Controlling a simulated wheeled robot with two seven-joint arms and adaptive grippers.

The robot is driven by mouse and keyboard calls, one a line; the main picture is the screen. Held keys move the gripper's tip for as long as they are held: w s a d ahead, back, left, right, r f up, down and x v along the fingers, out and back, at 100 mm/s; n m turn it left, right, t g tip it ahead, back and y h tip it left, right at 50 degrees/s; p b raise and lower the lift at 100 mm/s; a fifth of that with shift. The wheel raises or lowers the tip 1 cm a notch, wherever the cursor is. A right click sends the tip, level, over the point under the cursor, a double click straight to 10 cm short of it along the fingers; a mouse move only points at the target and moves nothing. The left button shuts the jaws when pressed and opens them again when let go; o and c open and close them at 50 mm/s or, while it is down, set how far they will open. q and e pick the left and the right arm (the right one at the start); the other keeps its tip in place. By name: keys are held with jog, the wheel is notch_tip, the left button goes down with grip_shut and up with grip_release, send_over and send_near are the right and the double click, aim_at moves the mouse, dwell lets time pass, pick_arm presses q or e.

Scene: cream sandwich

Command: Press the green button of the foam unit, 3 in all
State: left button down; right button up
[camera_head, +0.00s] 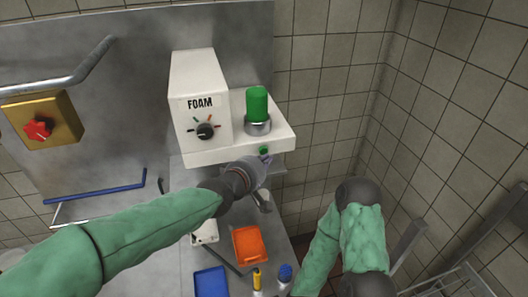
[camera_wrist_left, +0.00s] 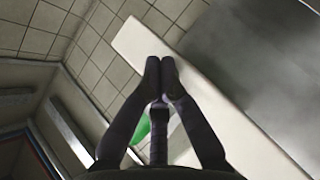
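The white foam unit (camera_head: 200,90), marked FOAM, stands against the steel back panel with a black dial on its front. A green cylinder (camera_head: 257,105) stands in a metal collar on its right part. The small green button (camera_head: 264,150) is on the front edge below the cylinder. My left gripper (camera_head: 263,162) is just below and in front of the button; I cannot tell whether it touches. In the left wrist view its fingertips (camera_wrist_left: 160,66) are together and empty, before the white unit (camera_wrist_left: 205,105), with a green part (camera_wrist_left: 140,128) partly hidden behind the fingers. My right gripper is not visible.
An orange tray (camera_head: 249,245) and a blue tray (camera_head: 211,283) lie on the steel counter below. Small bottles (camera_head: 285,273) stand at its front. A yellow box with a red knob (camera_head: 40,128) is at the left. My right arm is bent at the lower right.

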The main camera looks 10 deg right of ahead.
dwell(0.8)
pick_arm(q)
jog(key=shift+w+b, duration=0.4)
jog(key=shift+w, duration=0.05)
jog(key=shift+w+b, duration=0.4)
jog(key=shift+b, duration=0.05)
dwell(0.7)
jog(key=shift+s, duration=0.1)
jog(key=shift+s+p, duration=0.7)
jog(key=shift+s, duration=0.1)
